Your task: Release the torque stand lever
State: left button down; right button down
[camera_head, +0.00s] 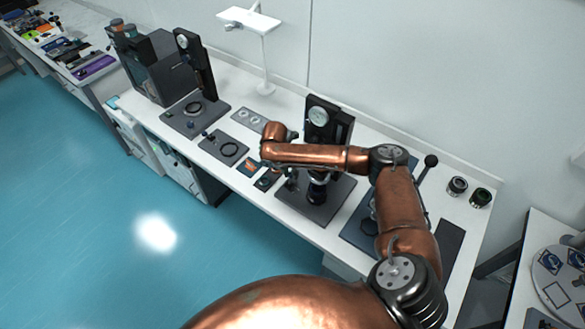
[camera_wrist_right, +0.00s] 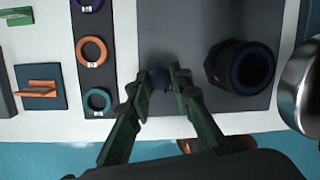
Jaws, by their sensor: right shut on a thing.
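The torque stand appears to be the black upright with a round dial (camera_head: 318,115) on a dark base plate (camera_head: 338,192), partly behind my right arm in the head view. My right gripper (camera_head: 291,183) is low over the left part of this plate, mostly hidden under the wrist. In the right wrist view its green fingers (camera_wrist_right: 163,78) are closed on a small dark blue knob (camera_wrist_right: 160,84), apparently the lever's end. The rest of the lever is hidden. A black round cup-like part (camera_wrist_right: 241,68) stands on the plate, to the right of the fingers. My left gripper is not in view.
A strip with coloured rings (camera_wrist_right: 93,50) lies left of the plate. Another dial stand (camera_head: 194,65) is further left. A black ball-ended lever (camera_head: 430,161) rises to the right, near two dark cylinders (camera_head: 468,191). A white lamp-like stand (camera_head: 264,55) is behind.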

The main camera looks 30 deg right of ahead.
aim_at(290, 180)
jog(key=h+p, duration=0.1)
jog(key=a+p, duration=0.1)
jog(key=a+t+h+p, duration=0.1)
jog(key=shift+s+r+h, duration=0.25)
jog(key=shift+s+h, duration=0.05)
jog(key=shift+s, duration=0.1)
jog(key=shift+s+a+f+t+h+p, duration=0.15)
jog(key=shift+a+t+h+p, duration=0.2)
jog(key=shift+h+p, duration=0.2)
jog(key=shift+s+a+f+t+h+p, duration=0.15)
jog(key=shift+a+t+h+p, duration=0.2)
jog(key=shift+h, duration=0.3)
jog(key=shift+s+a+f+h, duration=0.1)
jog(key=shift+a+f+h, duration=0.1)
jog(key=shift+a+h, duration=0.35)
jog(key=shift+s+a+f+t+h, duration=0.2)
jog(key=shift+f+t+h, duration=0.1)
jog(key=shift+h, duration=0.4)
jog(key=shift+s+a+f+t+h, duration=0.1)
jog(key=shift+a+f+t+h, duration=0.15)
jog(key=shift+h, duration=0.4)
jog(key=c, duration=1.7)
grip_release()
jog(key=shift+c, duration=0.2)
jog(key=shift+a+r, duration=0.1)
